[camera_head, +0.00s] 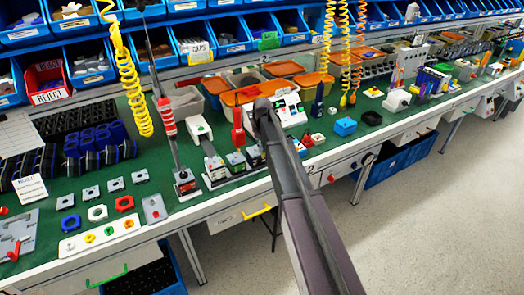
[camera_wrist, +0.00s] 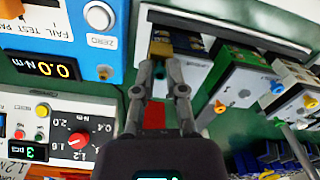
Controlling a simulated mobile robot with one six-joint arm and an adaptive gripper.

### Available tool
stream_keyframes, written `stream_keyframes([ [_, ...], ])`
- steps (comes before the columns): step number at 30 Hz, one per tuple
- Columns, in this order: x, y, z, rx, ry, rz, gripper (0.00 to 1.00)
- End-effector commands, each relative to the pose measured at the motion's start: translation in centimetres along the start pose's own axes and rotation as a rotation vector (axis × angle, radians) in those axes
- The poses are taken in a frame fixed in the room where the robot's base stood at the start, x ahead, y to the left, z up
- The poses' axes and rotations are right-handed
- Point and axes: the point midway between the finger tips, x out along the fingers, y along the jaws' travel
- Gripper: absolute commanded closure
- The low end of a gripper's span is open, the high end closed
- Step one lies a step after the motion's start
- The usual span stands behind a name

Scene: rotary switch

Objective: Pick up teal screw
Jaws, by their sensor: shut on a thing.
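My gripper (camera_wrist: 160,65) shows in the wrist view with its two fingers brought in around a small thing. A yellow-brown block (camera_wrist: 160,47) shows at the fingertips; I cannot tell whether it is the held thing or lies behind it. I cannot clearly make out a teal screw in the jaws; the fingers hide much of that spot. In the head view my gripper (camera_head: 264,106) is over the green bench, among small devices, and its tips are hidden by my dark arm.
In the wrist view a blue tester (camera_wrist: 100,45) and a white panel with a red knob (camera_wrist: 80,138) stand left. Grey boxes with coloured knobs (camera_wrist: 245,70) stand right. In the head view, coiled yellow hoses (camera_head: 130,85) hang over the bench and blue bins (camera_head: 195,42) line the back.

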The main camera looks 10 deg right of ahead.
Motion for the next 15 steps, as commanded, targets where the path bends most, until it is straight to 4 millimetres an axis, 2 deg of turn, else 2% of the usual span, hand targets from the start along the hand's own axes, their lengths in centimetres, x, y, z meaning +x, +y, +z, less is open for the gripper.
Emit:
stream_keyframes([
  [15, -0.64, -0.04, -0.01, 0.000, 0.000, 0.000, 1.00],
])
